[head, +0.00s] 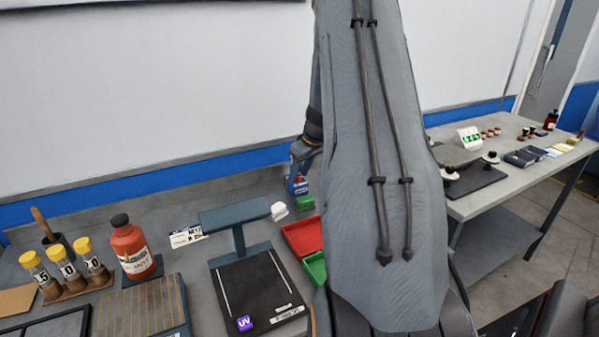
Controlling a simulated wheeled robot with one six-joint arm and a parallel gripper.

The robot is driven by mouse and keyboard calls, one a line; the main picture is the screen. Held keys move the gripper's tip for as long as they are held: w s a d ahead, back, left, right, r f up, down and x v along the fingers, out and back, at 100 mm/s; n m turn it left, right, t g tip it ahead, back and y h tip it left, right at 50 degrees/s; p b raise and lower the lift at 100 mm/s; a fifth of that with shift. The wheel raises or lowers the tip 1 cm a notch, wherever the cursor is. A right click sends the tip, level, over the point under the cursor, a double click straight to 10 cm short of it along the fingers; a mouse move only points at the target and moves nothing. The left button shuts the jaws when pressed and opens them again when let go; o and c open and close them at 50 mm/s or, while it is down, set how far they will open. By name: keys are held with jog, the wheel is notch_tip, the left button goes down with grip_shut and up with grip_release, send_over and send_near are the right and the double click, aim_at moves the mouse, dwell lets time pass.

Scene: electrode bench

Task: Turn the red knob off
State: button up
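I cannot make out a red knob in the head view. My own large grey arm link fills the middle of the picture and hides part of the bench behind it. My gripper is not in view. A black flat device with a purple UV label (258,291) stands on the near bench, with a dark raised plate on a post (236,216) at its back. No red knob shows on its visible faces.
A red bottle (133,252) and several yellow-capped vials (62,262) stand left. A red tray (302,236) and green tray (316,268) sit beside my arm. A second table (480,205) at right holds a green-lit display (469,137) and small items.

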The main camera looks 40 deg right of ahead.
jog(key=shift+w+f, duration=0.1)
jog(key=shift+f, duration=0.15)
grip_shut()
